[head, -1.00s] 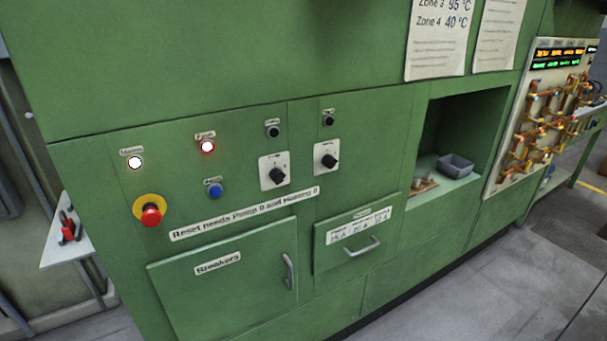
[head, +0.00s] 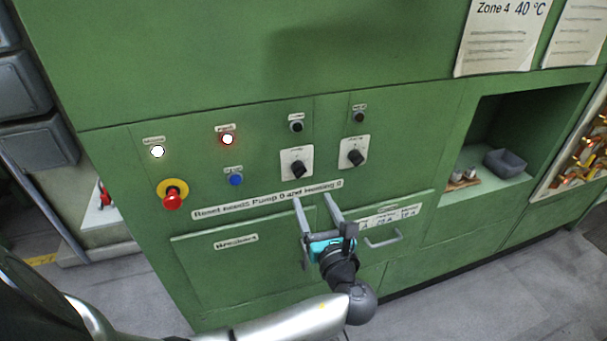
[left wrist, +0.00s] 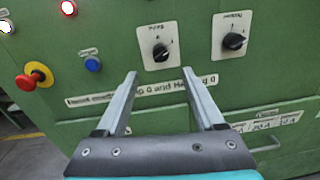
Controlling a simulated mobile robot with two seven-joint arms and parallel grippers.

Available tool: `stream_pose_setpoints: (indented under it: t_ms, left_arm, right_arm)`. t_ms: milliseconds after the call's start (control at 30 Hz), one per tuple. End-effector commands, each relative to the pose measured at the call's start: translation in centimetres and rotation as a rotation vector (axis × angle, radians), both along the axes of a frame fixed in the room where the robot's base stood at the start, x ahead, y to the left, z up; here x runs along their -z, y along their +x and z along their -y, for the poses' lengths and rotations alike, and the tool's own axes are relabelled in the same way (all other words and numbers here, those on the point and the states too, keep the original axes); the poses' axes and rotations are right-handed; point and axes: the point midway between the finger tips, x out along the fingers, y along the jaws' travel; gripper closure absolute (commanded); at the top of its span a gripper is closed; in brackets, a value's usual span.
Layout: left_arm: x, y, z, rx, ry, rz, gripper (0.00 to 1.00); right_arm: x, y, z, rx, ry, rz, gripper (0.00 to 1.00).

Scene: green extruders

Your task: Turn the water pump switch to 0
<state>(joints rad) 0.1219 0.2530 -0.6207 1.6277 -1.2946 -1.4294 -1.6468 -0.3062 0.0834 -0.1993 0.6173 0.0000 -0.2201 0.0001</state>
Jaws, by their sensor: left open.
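The pump switch (head: 297,168) is a black rotary knob on a white square plate on the green panel. It also shows in the left wrist view (left wrist: 160,50), with small marks above the knob that are too small to read. A similar switch, apparently labelled heating (head: 353,157), sits to its right and shows in the left wrist view (left wrist: 233,40). My left gripper (head: 313,199) is open and empty, with its fingers in front of the panel just below the pump switch. In the left wrist view its fingertips (left wrist: 160,72) point up toward that switch, apparently apart from it.
A red emergency button (head: 172,198), a blue button (head: 236,180) and a lit red lamp (head: 228,139) are at the left. A drawer handle (head: 384,238) juts out right of the gripper. An open recess holds a grey bin (head: 506,163).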

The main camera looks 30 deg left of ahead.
Motion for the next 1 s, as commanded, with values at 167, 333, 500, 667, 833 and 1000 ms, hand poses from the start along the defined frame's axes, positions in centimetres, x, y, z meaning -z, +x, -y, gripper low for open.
stream_pose_setpoints:
  t_ms: [167,333,500,667,833,1000]
  left_arm:
    - [-0.1,2.8,-3.0,-0.002,0.004,0.001,0.30]
    - [-0.1,5.0,-5.4,-0.002,0.002,0.000,0.30]
    - [0.0,6.4,-6.7,0.001,-0.001,-0.001,0.30]
    - [0.1,6.8,-7.2,0.001,-0.001,-0.001,0.30]
    - [0.1,6.9,-7.3,0.001,-0.001,-0.001,0.30]
    - [0.1,6.8,-7.2,0.001,-0.001,-0.001,0.40]
  right_arm:
    - [-0.1,0.1,-0.6,0.002,0.008,0.001,0.50]
    - [-0.2,0.3,-0.7,0.002,0.010,0.003,0.50]
    - [-0.1,0.4,-0.7,0.002,0.010,0.006,0.50]
    - [-0.1,0.6,-0.7,0.001,0.009,0.008,0.50]
    - [-0.1,0.6,-0.5,0.000,0.006,0.009,0.50]
    - [-0.1,0.6,-0.3,0.000,0.004,0.009,0.50]
